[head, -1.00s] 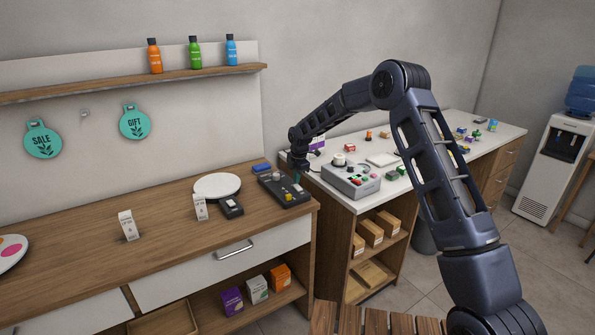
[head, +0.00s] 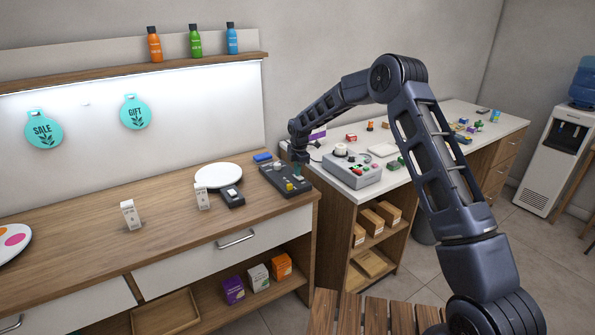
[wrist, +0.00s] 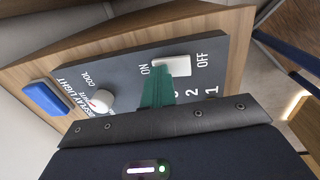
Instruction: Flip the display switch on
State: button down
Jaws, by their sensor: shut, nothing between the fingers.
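The dark control panel (head: 270,179) lies on the wooden counter. In the wrist view the panel (wrist: 122,66) carries the words "DISPLAY LIGHT", a white switch (wrist: 165,61) between "ON" and "OFF", and a white knob (wrist: 101,101). My gripper (head: 298,172) is over the panel's far right part. In the wrist view its teal fingertips (wrist: 177,72) are shut with nothing between them. They are at the switch, toward its ON side, and cover part of it; I cannot tell whether they touch. The strip light (head: 130,77) under the wall shelf is lit.
A small blue block (head: 262,157), a round white plate (head: 218,176) and a small dark device (head: 231,196) stand near the panel. A grey box with buttons (head: 352,170) is close to the right on the white counter. The counter front at left is mostly clear.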

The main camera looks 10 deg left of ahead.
aim_at(300, 177)
jog(key=shift+s, duration=0.1)
jog(key=shift+s+d+r, duration=0.15)
jog(key=shift+s+d, duration=0.3)
jog(key=shift+d, duration=0.1)
notch_tip(300, 177, up, 14)
jog(key=s+d, duration=0.1)
jog(key=shift+s+d, duration=0.2)
dwell(0.4)
jog(key=shift+w+a+t, duration=0.3)
jog(key=shift+w+a, duration=0.15)
jog(key=shift+f, duration=0.2)
